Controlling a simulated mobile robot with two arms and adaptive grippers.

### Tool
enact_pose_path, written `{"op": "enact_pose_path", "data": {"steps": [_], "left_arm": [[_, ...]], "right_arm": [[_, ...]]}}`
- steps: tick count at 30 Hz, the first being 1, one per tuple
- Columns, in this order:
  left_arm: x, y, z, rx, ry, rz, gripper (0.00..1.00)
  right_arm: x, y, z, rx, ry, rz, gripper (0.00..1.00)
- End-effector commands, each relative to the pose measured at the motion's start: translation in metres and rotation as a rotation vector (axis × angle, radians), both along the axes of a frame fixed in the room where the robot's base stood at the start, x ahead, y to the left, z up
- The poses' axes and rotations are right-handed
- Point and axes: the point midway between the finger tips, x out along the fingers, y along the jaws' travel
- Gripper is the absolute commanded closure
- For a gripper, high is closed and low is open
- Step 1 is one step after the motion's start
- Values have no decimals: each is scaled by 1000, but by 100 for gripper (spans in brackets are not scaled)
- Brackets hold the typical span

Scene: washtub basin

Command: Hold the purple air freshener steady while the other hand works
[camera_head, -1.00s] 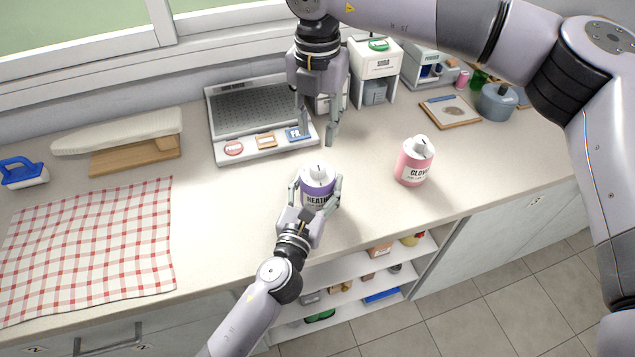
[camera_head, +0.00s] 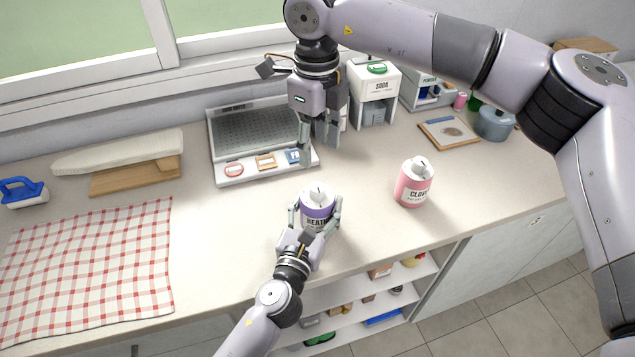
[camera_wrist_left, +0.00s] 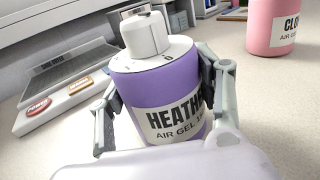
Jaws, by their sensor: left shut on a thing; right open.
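The purple air freshener (camera_head: 316,212) stands upright on the counter, with a white cap and a label reading "HEATH". It also fills the middle of the left wrist view (camera_wrist_left: 158,90). My left gripper (camera_head: 315,213) is shut around its sides, one finger on each side. My right gripper (camera_head: 320,145) hangs fingers down above the right part of the grey machine, behind the purple air freshener. It is open and apart from the purple air freshener, with nothing seen between its fingers.
A pink air freshener (camera_head: 414,187) stands to the right. The grey machine (camera_head: 228,172) with colored buttons lies behind. A checked cloth (camera_head: 90,265) and an ironing board (camera_head: 120,150) are at left. A white soda dispenser (camera_head: 373,85) stands at the back. Counter between the two air fresheners is clear.

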Motion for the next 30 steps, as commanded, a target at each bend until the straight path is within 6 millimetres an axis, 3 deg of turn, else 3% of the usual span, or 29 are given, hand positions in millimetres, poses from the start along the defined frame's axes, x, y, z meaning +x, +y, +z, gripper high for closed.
{"op": "enact_pose_path", "data": {"steps": [21, 30], "left_arm": [[0, 0, -1, 1, 1, 1, 76], [0, 0, -1, 2, 2, 1, 76]], "right_arm": [[0, 0, 9, 0, 2, 1414, 53], [0, -1, 12, 0, 2, 1871, 53]]}}
